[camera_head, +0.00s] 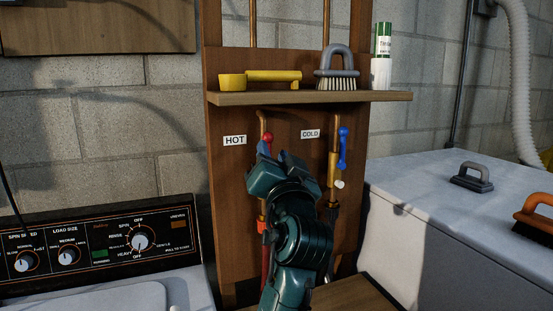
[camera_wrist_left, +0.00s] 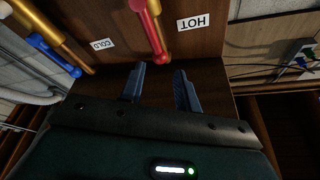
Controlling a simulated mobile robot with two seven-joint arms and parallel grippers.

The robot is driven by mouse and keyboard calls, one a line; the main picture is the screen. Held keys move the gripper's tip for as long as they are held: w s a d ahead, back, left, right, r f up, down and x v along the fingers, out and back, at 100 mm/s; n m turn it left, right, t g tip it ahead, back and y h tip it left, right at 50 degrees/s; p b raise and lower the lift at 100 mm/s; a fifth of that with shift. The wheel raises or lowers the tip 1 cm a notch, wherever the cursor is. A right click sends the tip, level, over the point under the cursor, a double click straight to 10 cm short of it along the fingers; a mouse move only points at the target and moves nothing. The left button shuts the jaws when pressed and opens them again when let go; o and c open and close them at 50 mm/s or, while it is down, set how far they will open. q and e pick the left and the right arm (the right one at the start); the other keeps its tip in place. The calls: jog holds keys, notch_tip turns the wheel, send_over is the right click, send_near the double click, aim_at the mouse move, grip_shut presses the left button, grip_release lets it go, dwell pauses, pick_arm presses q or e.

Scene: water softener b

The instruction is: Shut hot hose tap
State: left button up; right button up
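The hot tap's red lever (camera_head: 267,138) is on the wooden panel beside the HOT label (camera_head: 235,140); my left gripper partly hides it in the head view. In the left wrist view, the red lever (camera_wrist_left: 150,25) ends in a round knob, just beyond the gap between my fingertips. My left gripper (camera_head: 270,155) is in front of the hot pipe, and its two blue fingers stand apart in the left wrist view (camera_wrist_left: 160,80) with nothing between them. Whether a finger touches the lever cannot be told. My right gripper is in neither view.
The cold tap's blue lever (camera_head: 343,147) hangs to the right, below the COLD label (camera_head: 310,133). A shelf (camera_head: 310,97) above holds a yellow scoop (camera_head: 270,77), a brush (camera_head: 337,72) and a spray can (camera_head: 382,55). Appliances stand on both sides.

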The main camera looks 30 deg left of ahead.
aim_at(268, 138)
pick_arm(q)
jog(key=p+x, duration=0.1)
jog(key=x, duration=0.3)
jog(key=shift+w+a+r, duration=0.1)
jog(key=shift+w+a, duration=0.05)
jog(key=shift+a, duration=0.05)
jog(key=shift+w+a, duration=0.1)
jog(key=shift+w, duration=0.1)
jog(key=shift+r, duration=0.15)
jog(key=shift+c, duration=1.2)
jog(key=o, duration=0.7)
jog(key=shift+s+a+r, duration=0.15)
jog(key=shift+s+r, duration=0.05)
jog(key=shift+r, duration=0.05)
jog(key=shift+o, duration=0.3)
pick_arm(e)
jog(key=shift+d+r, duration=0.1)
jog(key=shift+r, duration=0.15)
pick_arm(q)
jog(key=shift+f, duration=0.15)
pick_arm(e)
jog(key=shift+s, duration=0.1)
